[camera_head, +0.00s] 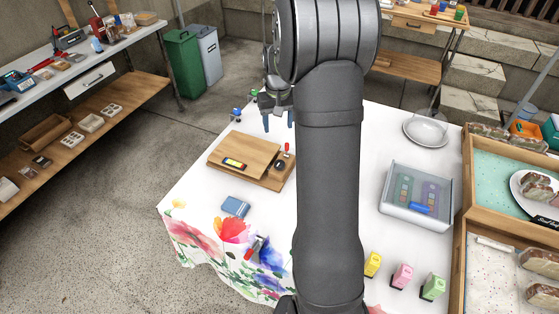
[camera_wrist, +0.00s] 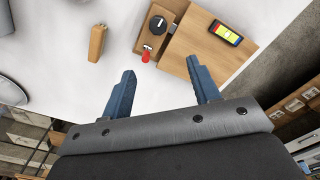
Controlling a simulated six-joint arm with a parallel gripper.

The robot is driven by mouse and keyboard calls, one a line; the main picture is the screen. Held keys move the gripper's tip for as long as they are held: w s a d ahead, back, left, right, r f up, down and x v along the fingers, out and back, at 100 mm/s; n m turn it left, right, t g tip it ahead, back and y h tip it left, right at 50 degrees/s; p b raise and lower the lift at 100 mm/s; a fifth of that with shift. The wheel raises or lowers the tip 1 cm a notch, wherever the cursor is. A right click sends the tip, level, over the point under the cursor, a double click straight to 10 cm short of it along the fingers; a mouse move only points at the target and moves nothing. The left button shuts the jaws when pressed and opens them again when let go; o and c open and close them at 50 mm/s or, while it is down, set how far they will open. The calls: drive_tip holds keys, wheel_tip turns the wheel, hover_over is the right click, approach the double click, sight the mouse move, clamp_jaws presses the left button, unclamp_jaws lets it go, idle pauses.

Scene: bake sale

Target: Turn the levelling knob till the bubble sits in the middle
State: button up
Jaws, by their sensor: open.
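A wooden board (camera_head: 221,160) lies on the white table, with a small yellow-windowed level (camera_head: 235,163) on its raised plate. The level also shows in the wrist view (camera_wrist: 225,33); the bubble is too small to place. A dark round knob (camera_head: 280,165) with a white pointer line sits beside the plate, and it also shows in the wrist view (camera_wrist: 158,24). A small red-handled part (camera_head: 287,148) stands near it, seen again in the wrist view (camera_wrist: 146,56). My gripper (camera_head: 279,122) is open and empty above the table, behind the board; its two blue fingers (camera_wrist: 164,88) are apart from the knob.
A blue box (camera_head: 235,206) lies in front of the board. A clear tray (camera_head: 417,219) and a grey plate (camera_head: 426,132) are to the right. A wooden block (camera_wrist: 97,43) lies left of the board in the wrist view. White cloth between them is bare.

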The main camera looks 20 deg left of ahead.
sight(279, 163)
drive_tip(key=f, duration=1.6)
drive_tip(key=shift+d+f, duration=0.2)
drive_tip(key=shift+f, duration=0.1)
drive_tip(key=shift+c, duration=0.5)
drive_tip(key=c, duration=0.9)
drive_tip(key=shift+m, duration=0.6)
drive_tip(key=o, duration=1)
wheel_tip(279, 163, up, 18)
drive_tip(key=shift+f, duration=0.25)
